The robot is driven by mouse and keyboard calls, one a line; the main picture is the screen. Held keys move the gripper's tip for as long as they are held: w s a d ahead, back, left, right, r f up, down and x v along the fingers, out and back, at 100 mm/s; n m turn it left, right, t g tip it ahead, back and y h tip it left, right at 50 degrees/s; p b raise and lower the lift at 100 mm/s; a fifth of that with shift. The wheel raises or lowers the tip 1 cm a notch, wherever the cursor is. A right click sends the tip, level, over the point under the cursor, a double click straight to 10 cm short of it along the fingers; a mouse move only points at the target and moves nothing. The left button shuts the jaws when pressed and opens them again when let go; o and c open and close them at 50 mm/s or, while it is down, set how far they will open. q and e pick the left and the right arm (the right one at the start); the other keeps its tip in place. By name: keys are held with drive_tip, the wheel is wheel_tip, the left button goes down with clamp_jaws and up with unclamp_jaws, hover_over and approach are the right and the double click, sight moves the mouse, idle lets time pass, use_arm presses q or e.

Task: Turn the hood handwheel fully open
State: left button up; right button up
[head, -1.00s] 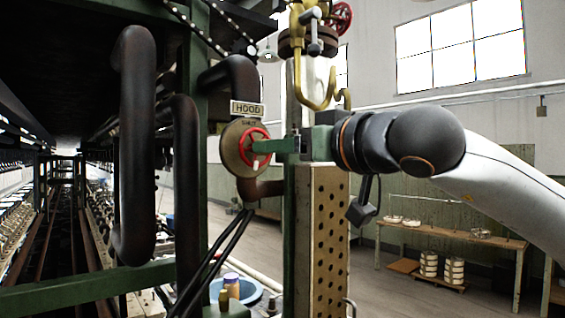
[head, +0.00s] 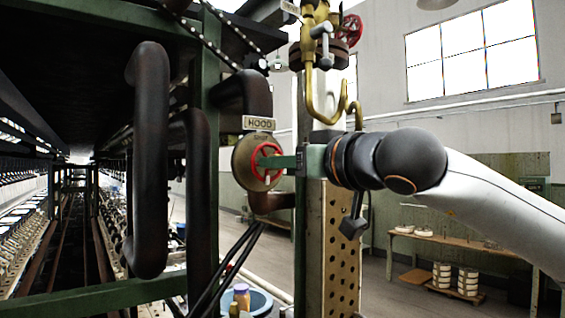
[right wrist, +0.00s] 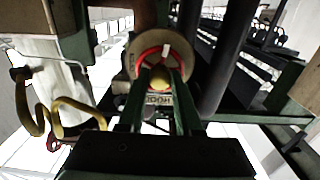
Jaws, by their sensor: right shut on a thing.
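The red hood handwheel (head: 266,161) sits on a round brass-coloured plate (head: 245,165), below a sign reading HOOD (head: 258,123). My right gripper (head: 280,161) reaches it from the right and is shut on the wheel. In the right wrist view the red wheel (right wrist: 150,58) shows at the fingertips, with a pale mark near the top of its hub area. The green fingers (right wrist: 158,105) cover the lower part of the wheel there. My left gripper is not in view.
Dark bent pipes (head: 150,160) stand to the left of the wheel. A perforated metal post (head: 341,245) stands just right of it, under my right arm. A yellow pipe (head: 325,100) with another red handwheel (head: 351,29) is above. A wooden bench (head: 450,246) stands farther back.

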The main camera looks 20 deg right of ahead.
clamp_jaws()
drive_tip(key=n+p, duration=1.1)
drive_tip(key=n, duration=0.8)
drive_tip(key=shift+f+n, duration=0.1)
drive_tip(key=shift+n, duration=0.3)
